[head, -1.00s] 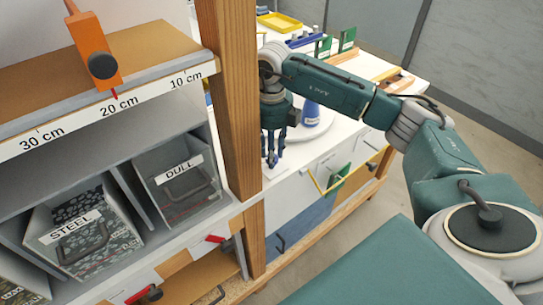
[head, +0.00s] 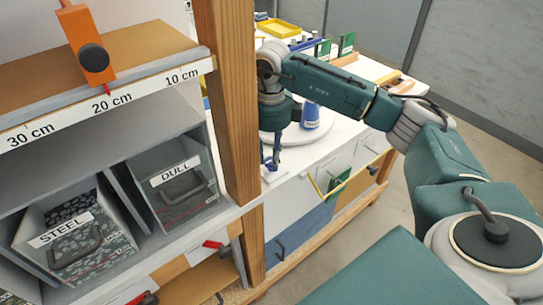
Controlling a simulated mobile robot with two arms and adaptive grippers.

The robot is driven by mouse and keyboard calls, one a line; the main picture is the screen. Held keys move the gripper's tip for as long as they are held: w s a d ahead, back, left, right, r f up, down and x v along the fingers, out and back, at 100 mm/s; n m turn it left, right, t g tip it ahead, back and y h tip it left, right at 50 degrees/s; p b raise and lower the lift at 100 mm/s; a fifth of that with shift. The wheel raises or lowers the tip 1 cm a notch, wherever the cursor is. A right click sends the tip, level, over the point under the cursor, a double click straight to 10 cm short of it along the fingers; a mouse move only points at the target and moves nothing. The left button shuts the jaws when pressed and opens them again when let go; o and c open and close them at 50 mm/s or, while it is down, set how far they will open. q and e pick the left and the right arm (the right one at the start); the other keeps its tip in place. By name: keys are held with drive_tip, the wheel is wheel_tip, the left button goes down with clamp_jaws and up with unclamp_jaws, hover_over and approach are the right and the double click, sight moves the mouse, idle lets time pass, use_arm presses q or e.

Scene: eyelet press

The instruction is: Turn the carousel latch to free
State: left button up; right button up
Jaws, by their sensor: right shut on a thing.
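The carousel (head: 290,137) is a white round disc on the white bench top, partly hidden behind my right arm. A blue bottle (head: 310,117) with a pale label stands on it. My right gripper (head: 270,164) points down at the bench's front edge, just in front of the disc and close beside the wooden post. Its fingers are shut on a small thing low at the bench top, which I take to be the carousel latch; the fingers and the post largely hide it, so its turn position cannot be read. My left gripper is not in view.
The wooden post (head: 230,105) stands close left of my right gripper. Left of it is a shelf with the STEEL bin (head: 75,240) and DULL bin (head: 180,185). An orange slider (head: 84,42) sits on the ruled ledge. Below the bench top are drawers, one with a yellow frame.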

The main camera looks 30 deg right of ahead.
sight(269, 159)
drive_tip(key=shift+w+r, duration=0.3)
drive_tip(key=shift+w, duration=0.05)
drive_tip(key=o, duration=1.1)
drive_tip(key=shift+o, duration=0.3)
drive_tip(key=shift+a+f, duration=0.1)
drive_tip(key=shift+f, duration=0.1)
wheel_tip(269, 159, up, 12)
